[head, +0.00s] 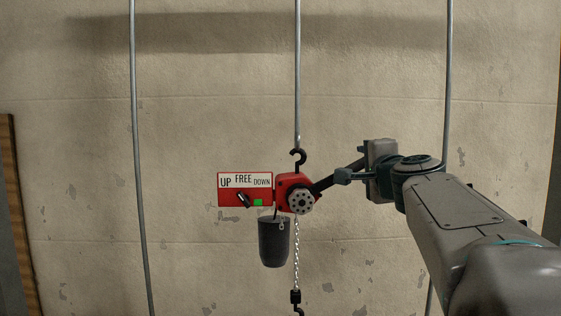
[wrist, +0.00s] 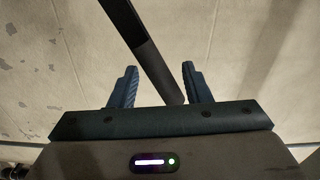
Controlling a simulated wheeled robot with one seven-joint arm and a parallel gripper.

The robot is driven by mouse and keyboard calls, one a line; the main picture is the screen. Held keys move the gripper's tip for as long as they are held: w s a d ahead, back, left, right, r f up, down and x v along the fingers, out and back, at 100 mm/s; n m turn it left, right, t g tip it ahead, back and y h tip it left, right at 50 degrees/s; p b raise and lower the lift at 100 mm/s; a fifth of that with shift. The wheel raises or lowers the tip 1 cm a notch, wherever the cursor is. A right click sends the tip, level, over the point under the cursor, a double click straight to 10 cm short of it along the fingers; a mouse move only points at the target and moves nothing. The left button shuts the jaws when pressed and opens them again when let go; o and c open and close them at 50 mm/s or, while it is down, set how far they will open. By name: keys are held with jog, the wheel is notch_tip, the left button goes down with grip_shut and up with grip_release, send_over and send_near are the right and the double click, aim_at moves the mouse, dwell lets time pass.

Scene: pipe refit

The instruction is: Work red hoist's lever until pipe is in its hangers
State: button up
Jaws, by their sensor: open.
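The red hoist (head: 284,182) hangs by its top hook from a grey rod. Its dark lever (head: 325,183) slants up to the right from the round hub. Its red plate (head: 228,197) reads UP, FREE, DOWN; the black knob (head: 243,200) tilts with its upper end toward UP, beside a green square. My gripper (head: 350,175) is at the lever's outer end. In the wrist view, the lever (wrist: 145,48) runs between the two open blue fingers (wrist: 160,86), with gaps on both sides. The pipe and its hangers are not seen.
A dark chain bucket (head: 273,243) hangs under the hoist, beside a chain (head: 296,262) with a black hook at the bottom edge. Grey rods hang at left (head: 138,150) and right (head: 447,80). A stained wall (head: 70,180) stands behind. A brown post (head: 15,200) is far left.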

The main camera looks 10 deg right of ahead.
jog(key=shift+w+d+f, duration=0.1)
jog(key=shift+w+f, duration=0.1)
jog(key=shift+w, duration=0.2)
jog(key=shift+w+d+f, duration=0.1)
jog(key=shift+w+f, duration=0.05)
jog(key=shift+w, duration=0.25)
jog(key=a+f+m+b, duration=0.2)
jog(key=f+m+b, duration=0.2)
jog(key=f+b, duration=0.4)
jog(key=a+f+m+b, duration=0.2)
jog(key=f+m+b, duration=0.2)
jog(key=f+b, duration=0.5)
jog(key=shift+w+a+f, duration=0.3)
jog(key=shift+a+f, duration=0.1)
jog(key=shift+f, duration=0.7)
